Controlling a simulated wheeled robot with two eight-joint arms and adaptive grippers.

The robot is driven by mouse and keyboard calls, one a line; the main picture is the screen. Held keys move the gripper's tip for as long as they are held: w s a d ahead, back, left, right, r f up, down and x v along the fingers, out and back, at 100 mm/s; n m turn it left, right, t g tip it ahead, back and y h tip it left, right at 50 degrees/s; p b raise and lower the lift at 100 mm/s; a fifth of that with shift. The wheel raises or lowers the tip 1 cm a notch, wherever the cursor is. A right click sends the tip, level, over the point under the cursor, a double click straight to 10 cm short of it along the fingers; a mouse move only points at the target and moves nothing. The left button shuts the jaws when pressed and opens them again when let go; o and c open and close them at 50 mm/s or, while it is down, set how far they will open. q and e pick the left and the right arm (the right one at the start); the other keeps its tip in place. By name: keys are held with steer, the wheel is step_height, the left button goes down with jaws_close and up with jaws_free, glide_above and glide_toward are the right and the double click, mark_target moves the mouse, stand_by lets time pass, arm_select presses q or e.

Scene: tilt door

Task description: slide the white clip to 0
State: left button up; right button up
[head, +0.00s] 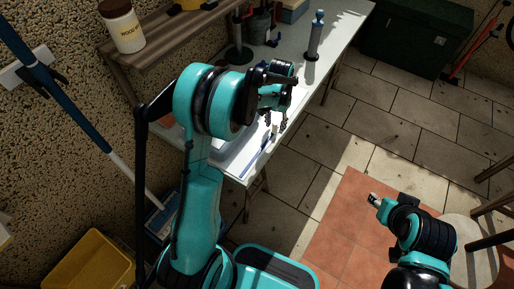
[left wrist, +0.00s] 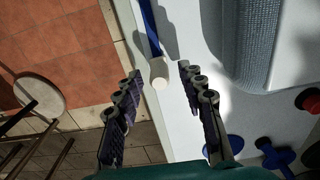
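The white clip (left wrist: 159,73) is a small pale cylinder at the end of the visible blue strip (left wrist: 150,30), by the edge of the white table. In the head view the clip (head: 274,131) is small, just below my left gripper (head: 276,118), and the blue strip (head: 257,157) runs along the table's front edge. In the left wrist view my left gripper (left wrist: 159,72) is open, its fingers on either side of the clip with gaps to both. Whether the clip is level with the fingertips or beyond them is unclear. My right gripper (head: 375,199) is low at the right, over the floor; its fingers are too small to read. No scale marks are legible.
The white table (head: 336,40) carries a blue-topped upright tool (head: 315,35) and dark containers at the back. A grey-blue ribbed object (left wrist: 255,40) and blue and red knobs lie near the left gripper. A wooden shelf (head: 175,35) overhangs at the left. Tiled floor is open at right.

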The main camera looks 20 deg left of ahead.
mark_target(275, 123)
arm_select(q)
steer(key=shift+r+p, duration=2.35)
steer(key=shift+r, duration=1.15)
step_height(275, 123, up, 12)
